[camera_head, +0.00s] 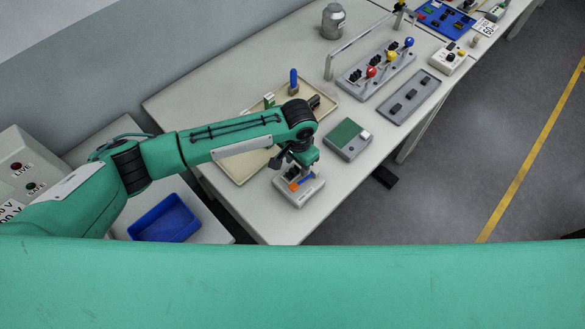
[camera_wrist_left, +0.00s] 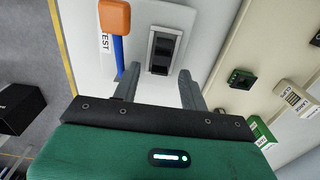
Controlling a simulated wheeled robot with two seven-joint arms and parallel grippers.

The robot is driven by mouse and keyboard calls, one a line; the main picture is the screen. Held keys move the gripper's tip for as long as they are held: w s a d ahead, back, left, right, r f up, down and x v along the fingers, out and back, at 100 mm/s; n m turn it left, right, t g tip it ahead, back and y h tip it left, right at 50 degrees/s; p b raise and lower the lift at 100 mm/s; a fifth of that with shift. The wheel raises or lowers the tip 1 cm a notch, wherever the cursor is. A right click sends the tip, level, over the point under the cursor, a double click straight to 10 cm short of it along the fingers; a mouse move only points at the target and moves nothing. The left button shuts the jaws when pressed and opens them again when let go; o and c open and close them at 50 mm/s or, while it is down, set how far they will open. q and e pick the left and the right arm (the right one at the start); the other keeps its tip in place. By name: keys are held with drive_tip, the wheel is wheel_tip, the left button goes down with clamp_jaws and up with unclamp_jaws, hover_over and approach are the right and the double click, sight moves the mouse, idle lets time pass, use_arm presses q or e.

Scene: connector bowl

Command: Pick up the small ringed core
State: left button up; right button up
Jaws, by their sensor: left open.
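I cannot make out a small ringed core for certain. A small dark square piece with a green edge (camera_wrist_left: 242,79) lies on the tan tray, right of the fingers in the left wrist view; it may be the core, but is too small to tell. My left gripper (camera_head: 298,163) is open. In the left wrist view its two fingers (camera_wrist_left: 158,88) stand apart with nothing held between them. They are over a pale test block (camera_head: 299,188) with a dark slot (camera_wrist_left: 163,52) and an orange-headed blue lever (camera_wrist_left: 115,20). My right gripper is out of view.
The tan tray (camera_head: 234,173) lies partly under my left arm, with a blue-topped piece (camera_head: 293,80) standing at its far end. A grey box with a green top (camera_head: 348,138) stands right of the test block. A blue bin (camera_head: 165,218) is at lower left.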

use_arm(q)
drive_tip(key=shift+f, duration=0.25)
clamp_jaws()
drive_tip(key=shift+r, duration=0.1)
